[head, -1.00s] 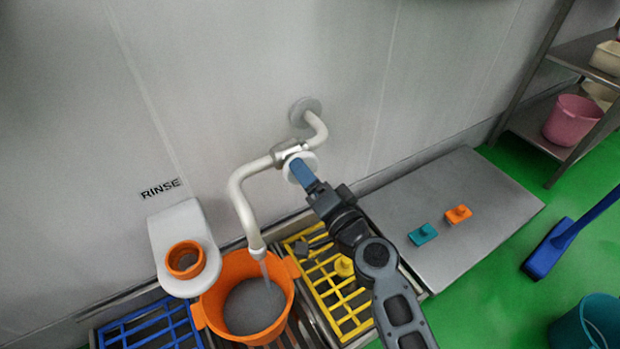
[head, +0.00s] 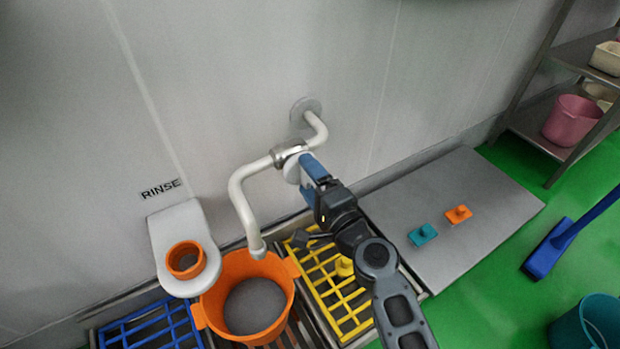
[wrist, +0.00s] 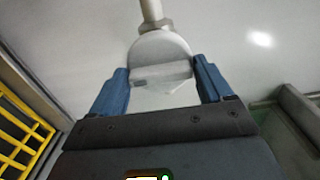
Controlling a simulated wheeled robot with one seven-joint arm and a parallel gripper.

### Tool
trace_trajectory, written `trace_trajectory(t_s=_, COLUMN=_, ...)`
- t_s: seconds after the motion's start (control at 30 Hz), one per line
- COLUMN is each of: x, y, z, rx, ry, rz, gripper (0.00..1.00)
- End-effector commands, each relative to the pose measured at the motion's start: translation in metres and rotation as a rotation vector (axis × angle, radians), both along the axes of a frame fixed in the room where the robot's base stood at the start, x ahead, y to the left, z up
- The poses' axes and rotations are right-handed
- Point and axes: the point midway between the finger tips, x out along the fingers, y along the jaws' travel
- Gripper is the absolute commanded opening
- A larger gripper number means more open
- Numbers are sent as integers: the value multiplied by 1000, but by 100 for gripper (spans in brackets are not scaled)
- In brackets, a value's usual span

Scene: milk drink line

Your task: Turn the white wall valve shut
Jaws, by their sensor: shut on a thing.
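The white wall valve (head: 291,170) sits on a white pipe (head: 240,198) that comes out of the wall and bends down to a spout. My gripper (head: 312,172) reaches it from the right, its blue fingers at the valve's face and partly hiding it. In the wrist view the round white valve handle (wrist: 160,52) lies between the two fingers of my gripper (wrist: 162,85), which is shut on it. No stream shows below the spout. An orange bucket (head: 205,318) with grey contents stands under the spout.
A white bracket (head: 172,232) with an orange ring (head: 186,260) is left of the bucket, under the RINSE lettering. A yellow grate (head: 330,290) and a grey panel (head: 470,190) with teal and orange pieces lie to the right.

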Motion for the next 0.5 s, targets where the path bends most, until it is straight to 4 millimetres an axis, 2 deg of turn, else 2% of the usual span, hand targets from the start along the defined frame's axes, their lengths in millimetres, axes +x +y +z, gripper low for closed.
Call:
trace_trajectory(t_s=0.33, x=0, y=-1, z=-1, rx=6, ry=5, rz=-2, gripper=48)
trace_trajectory(t_s=0.37, x=0, y=-1, z=-1, rx=6, ry=5, rz=-2, gripper=80)
trace_trajectory(t_s=0.5, x=0, y=-1, z=-1, rx=5, ry=5, rz=-2, gripper=93)
